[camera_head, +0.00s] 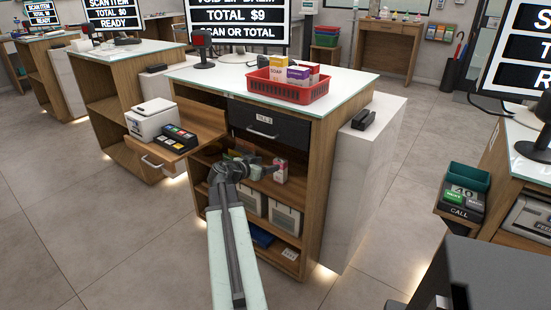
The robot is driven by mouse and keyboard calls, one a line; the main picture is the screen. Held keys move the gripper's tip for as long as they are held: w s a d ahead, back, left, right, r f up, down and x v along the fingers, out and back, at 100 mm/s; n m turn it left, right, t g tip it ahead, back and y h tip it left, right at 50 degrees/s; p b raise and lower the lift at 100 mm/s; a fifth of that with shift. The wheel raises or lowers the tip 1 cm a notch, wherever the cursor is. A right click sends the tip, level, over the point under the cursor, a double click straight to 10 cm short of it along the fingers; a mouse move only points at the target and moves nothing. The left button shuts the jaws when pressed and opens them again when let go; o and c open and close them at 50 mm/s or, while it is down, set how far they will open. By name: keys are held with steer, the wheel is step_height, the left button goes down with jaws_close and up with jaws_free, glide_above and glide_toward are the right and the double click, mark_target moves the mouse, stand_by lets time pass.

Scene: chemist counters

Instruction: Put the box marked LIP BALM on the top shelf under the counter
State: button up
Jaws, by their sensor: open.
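A small white and red box (281,173) is at the top shelf (262,187) under the counter, below the black drawer. It looks upright on the shelf. Its marking is too small to read, so I cannot tell if it says LIP BALM. My gripper (270,168) is open, reaching into the shelf space from the left, with its tips right beside the box. I cannot tell whether the fingers touch it. A red basket (291,92) on the counter top holds a few boxes, one of them marked SOAP (298,77); the others' marks are not readable.
The black drawer (256,121) is close above my gripper. White bins (284,217) and a blue item (261,237) fill the lower shelves. A pulled-out side shelf with a printer (151,117) and keypad (179,137) stands to the left. The floor in front is clear.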

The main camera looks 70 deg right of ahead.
steer(key=v, duration=0.2)
steer(key=shift+w+a, duration=0.1)
steer(key=shift+a, duration=0.25)
steer(key=w+a+f+n+t+y, duration=0.2)
steer(key=w+a+f+n, duration=0.2)
steer(key=w+a, duration=0.55)
steer(key=w+a+f+n+t+y, duration=0.1)
steer(key=w+a+f+n+y, duration=0.4)
steer(key=a, duration=0.8)
steer(key=w+a+f+n+t, duration=0.2)
steer(key=w+a+f, duration=0.1)
steer(key=w+a, duration=0.65)
steer(key=a+f+n+y, duration=0.1)
steer(key=a+n+y, duration=0.2)
steer(key=a, duration=1.4)
steer(key=a+f+n+g+y, duration=0.1)
steer(key=a+n, duration=0.6)
steer(key=a, duration=1.1)
steer(key=f+y, duration=0.1)
steer(key=y, duration=0.1)
steer(key=shift+s+f+y, duration=0.25)
steer(key=shift+s+y, duration=0.05)
steer(key=shift+s, duration=0.1)
